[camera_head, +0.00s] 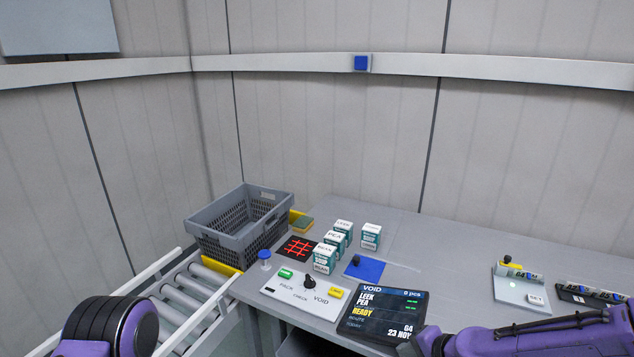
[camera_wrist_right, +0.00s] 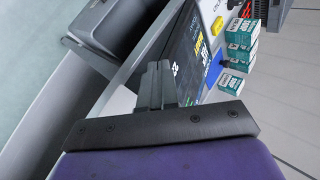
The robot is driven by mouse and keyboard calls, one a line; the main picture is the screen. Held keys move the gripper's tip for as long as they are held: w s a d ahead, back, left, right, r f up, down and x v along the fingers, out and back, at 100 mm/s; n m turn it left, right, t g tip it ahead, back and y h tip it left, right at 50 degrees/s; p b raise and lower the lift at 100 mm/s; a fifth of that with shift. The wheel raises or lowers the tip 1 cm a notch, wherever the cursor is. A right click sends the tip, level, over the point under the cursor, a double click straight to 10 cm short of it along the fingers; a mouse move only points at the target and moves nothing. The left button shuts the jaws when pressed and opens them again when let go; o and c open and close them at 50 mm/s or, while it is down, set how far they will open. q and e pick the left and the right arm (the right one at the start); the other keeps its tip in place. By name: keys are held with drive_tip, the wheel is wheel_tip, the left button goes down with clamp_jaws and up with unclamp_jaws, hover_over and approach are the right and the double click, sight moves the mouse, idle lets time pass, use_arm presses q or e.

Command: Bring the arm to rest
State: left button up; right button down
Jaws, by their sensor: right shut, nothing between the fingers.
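My right arm (camera_head: 540,335) comes in low from the right in the head view, purple and black, in front of the table's near edge. In the right wrist view my right gripper (camera_wrist_right: 157,85) is shut, its dark fingers together with nothing between them. The fingers appear against the table edge and the dark display panel (camera_wrist_right: 185,60); I cannot tell the gap. A purple and black part of my left arm (camera_head: 105,330) shows at the lower left of the head view. My left gripper is not in view.
The grey table (camera_head: 450,245) holds the display (camera_head: 382,315), a control panel (camera_head: 300,293), several white-green boxes (camera_head: 371,236) and a blue pad (camera_head: 363,268). A grey crate (camera_head: 215,238) stands by the roller conveyor (camera_head: 185,305). A light plate (camera_head: 520,292) lies at right.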

drive_tip(key=s+d+f+n+g+h+b, duration=0.1)
drive_tip(key=s+f+g+h+b, duration=0.15)
drive_tip(key=s+f, duration=0.6)
drive_tip(key=s+d+f+g+h+b, duration=0.1)
drive_tip(key=s+f+h+b, duration=0.15)
drive_tip(key=s+f, duration=0.65)
use_arm(q)
wheel_tip(320, 180, down, 11)
drive_tip(key=b, duration=0.5)
drive_tip(key=shift+w+f+b, duration=0.15)
drive_tip(key=shift+w+b, duration=0.2)
drive_tip(key=shift+b, duration=0.05)
use_arm(e)
drive_tip(key=s+d+f+n+h, duration=0.3)
drive_tip(key=s+d+f, duration=0.4)
drive_tip(key=s+f, duration=0.3)
drive_tip(key=s, duration=0.3)
drive_tip(key=shift+d+f, duration=0.3)
use_arm(q)
drive_tip(key=shift+c, duration=0.4)
use_arm(e)
drive_tip(key=shift+g, duration=0.25)
